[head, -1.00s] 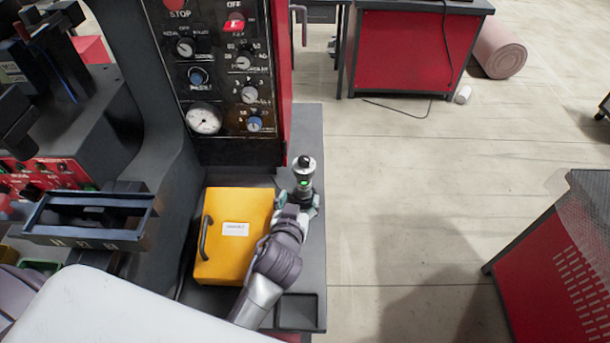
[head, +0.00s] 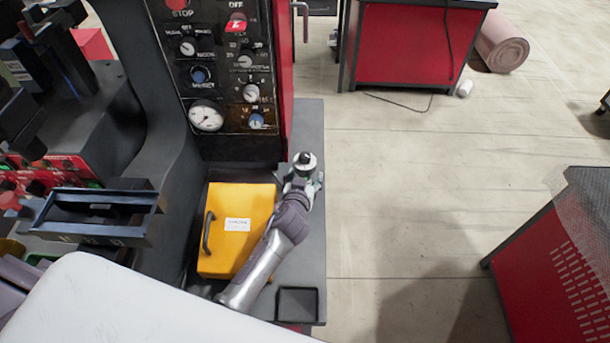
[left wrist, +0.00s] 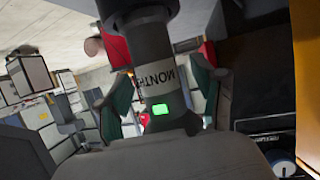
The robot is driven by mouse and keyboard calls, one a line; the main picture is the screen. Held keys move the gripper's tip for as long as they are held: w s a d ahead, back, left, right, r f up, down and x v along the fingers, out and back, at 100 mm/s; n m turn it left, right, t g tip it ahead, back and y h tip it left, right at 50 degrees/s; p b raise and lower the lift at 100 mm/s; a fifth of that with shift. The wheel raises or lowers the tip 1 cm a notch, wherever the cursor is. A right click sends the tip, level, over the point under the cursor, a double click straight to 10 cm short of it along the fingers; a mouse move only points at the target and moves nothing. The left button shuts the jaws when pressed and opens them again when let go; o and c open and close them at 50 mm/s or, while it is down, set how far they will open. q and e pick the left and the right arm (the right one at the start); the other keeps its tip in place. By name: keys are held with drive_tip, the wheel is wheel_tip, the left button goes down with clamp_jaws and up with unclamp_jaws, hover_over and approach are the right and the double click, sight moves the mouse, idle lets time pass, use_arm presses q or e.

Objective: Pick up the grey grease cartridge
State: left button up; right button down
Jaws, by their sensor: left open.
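The grey grease cartridge (head: 305,159) stands upright on the dark grey ledge beside the control panel. Its dark top shows in the head view; its lower part is hidden by my gripper. My left gripper (head: 303,180) is open at the cartridge. In the left wrist view its two green-padded fingers (left wrist: 160,95) lie on either side of the cartridge; I cannot tell whether they touch it. My right gripper is not in view.
A yellow box (head: 225,258) with a black handle sits left of my arm. A small dark square tray (head: 297,303) is on the ledge's near end. The control panel (head: 222,75) rises behind. Open floor (head: 410,200) lies to the right.

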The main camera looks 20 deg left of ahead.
use_arm(q)
clamp_jaws()
drive_tip(key=shift+r, duration=0.15)
